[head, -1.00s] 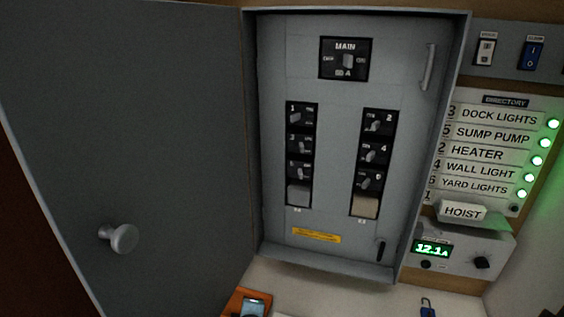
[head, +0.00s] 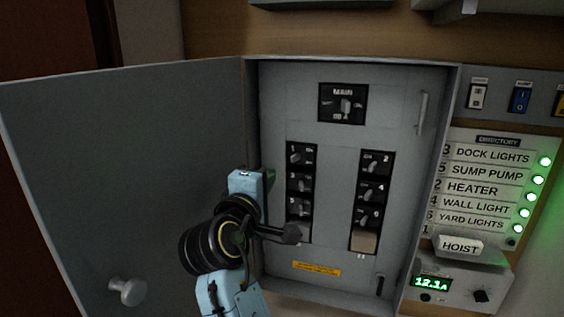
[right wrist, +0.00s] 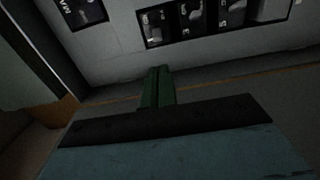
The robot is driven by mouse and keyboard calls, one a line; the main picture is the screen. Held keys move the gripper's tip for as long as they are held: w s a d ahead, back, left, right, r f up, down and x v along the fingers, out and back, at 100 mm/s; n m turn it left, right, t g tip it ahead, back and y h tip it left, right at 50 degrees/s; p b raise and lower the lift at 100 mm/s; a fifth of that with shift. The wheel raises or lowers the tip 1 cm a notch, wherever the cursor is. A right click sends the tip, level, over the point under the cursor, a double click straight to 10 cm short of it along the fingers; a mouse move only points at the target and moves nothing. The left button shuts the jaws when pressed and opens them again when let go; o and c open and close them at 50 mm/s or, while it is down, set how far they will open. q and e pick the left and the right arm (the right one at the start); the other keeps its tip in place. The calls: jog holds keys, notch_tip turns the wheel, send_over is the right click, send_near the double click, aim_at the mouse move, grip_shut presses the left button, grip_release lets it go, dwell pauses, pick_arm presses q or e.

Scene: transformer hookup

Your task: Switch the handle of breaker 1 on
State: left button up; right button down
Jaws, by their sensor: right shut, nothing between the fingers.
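Breaker 1 (head: 300,156) is at the top of the left column in the open grey panel (head: 335,240). Its small dark handle appears to lean left, away from the lettering at its right. In the right wrist view, breaker 1 (right wrist: 157,19) appears at the near end of the row of breakers, below the MAIN block. My right gripper (head: 268,179) is in front of the panel's left edge, left of the breaker column and slightly lower than breaker 1. Its green fingers (right wrist: 158,86) are together and empty, apart from the breaker. My left gripper is not in view.
The panel door (head: 130,180) stands open at the left, behind my right arm. The MAIN breaker (head: 343,103) is above, and breakers 2, 4 and 6 (head: 372,190) form the right column. The directory (head: 488,185) has several green lamps lit; the lamp beside HOIST is dark.

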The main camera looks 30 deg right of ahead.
aim_at(296, 158)
jog(key=b+x, duration=0.1)
jog(key=x, duration=0.9)
